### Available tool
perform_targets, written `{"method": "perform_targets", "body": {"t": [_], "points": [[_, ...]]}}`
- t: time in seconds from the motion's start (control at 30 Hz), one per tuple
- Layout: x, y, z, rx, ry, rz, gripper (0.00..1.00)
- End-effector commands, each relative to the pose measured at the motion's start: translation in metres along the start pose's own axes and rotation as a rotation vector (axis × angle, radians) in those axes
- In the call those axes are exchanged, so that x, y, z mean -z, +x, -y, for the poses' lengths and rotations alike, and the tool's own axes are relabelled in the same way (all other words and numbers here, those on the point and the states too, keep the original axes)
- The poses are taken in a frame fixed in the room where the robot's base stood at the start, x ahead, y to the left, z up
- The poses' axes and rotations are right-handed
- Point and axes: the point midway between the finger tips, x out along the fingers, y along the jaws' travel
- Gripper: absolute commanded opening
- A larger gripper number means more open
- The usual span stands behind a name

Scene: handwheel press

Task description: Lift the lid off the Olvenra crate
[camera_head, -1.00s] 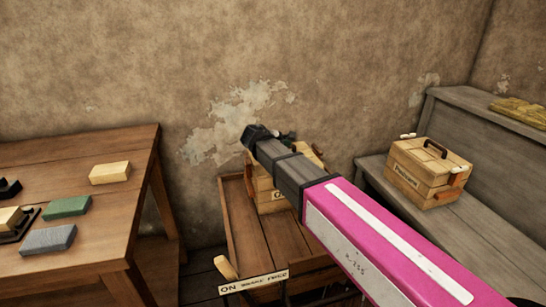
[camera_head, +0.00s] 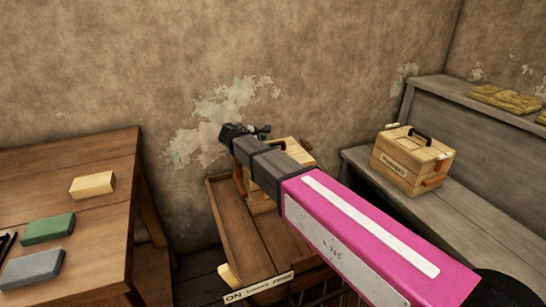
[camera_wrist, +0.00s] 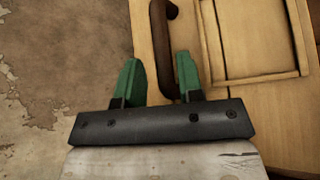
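A wooden crate (camera_head: 294,150) stands on the wooden cart, largely hidden behind my arm in the head view. Its name is hidden, so I cannot tell if it is the Olvenra crate. In the wrist view, a pale wooden lid (camera_wrist: 254,40) with a dark brown handle (camera_wrist: 159,30) lies below my gripper (camera_wrist: 158,78). The two green fingers are apart. The lower part of the handle shows between them, close to the right finger; contact is unclear. A second crate (camera_head: 402,178) with a dark lid handle stands on the grey bench; its label is too small to read surely.
The cart (camera_head: 240,240) has a bare wooden top in front of the crate and a label at its front edge. A table (camera_head: 100,160) with several blocks stands left. The grey bench (camera_head: 450,210) is at the right. A plastered wall is close behind.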

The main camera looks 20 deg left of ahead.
Motion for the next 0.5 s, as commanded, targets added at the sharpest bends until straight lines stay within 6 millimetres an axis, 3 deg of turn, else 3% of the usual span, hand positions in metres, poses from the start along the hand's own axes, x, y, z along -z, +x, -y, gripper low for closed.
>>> {"method": "perform_targets", "body": {"t": [0.3, 0.5], "points": [[-0.001, 0.042, 0.002, 0.001, 0.000, 0.001, 0.34], [-0.002, 0.044, 0.002, 0.000, 0.000, 0.000, 0.34]]}}
